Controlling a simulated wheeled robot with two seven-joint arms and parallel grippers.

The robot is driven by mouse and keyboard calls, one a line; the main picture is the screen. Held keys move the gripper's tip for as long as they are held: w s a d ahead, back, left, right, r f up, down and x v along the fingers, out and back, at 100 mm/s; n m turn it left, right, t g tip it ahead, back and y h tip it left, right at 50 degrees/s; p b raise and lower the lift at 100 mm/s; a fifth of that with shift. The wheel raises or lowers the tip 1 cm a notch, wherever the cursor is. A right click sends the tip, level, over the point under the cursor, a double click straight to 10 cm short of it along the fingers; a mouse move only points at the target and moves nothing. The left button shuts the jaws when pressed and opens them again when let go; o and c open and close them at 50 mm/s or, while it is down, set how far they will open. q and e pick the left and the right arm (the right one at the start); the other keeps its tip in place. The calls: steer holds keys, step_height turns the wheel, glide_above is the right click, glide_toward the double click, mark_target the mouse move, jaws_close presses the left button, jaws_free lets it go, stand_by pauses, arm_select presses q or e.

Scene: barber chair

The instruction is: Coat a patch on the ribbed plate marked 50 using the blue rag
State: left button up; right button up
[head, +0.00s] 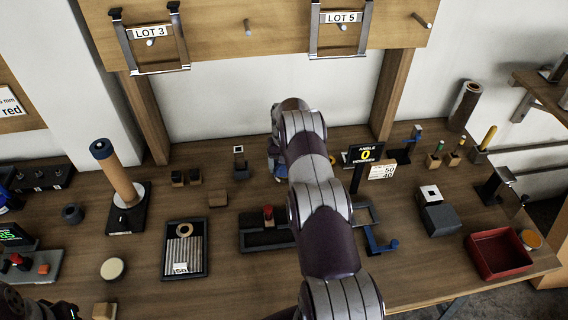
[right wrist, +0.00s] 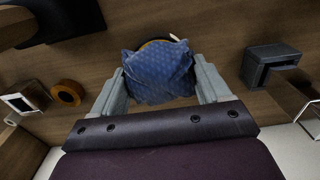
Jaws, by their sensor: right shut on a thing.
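The ribbed plate (head: 184,255) lies in a dark frame on the bench, left of centre in the head view. It has a small white label, too small to read surely, and a pale ring sits at its far end. My right gripper (right wrist: 158,84) is shut on the blue rag (right wrist: 157,70), which bunches between its two grey fingers in the right wrist view. In the head view my right arm hides most of that gripper; a bit of blue (head: 277,168) shows at the bench's back. A dark part of my left arm shows at the lower left, its jaws unclear.
A round dark thing with a yellow rim (right wrist: 150,43) is partly hidden behind the rag. A black sign reading 0 (head: 366,154) stands right of my arm. A holder with a red knob (head: 268,214) sits right of the plate. A red tray (head: 498,252) stands at the right.

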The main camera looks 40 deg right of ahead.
steer(key=shift+f+b, duration=0.3)
steer(key=shift+f, duration=0.05)
steer(key=shift+b, duration=0.35)
stand_by(1.4)
steer(key=shift+r+p, duration=1.75)
steer(key=shift+r, duration=1.75)
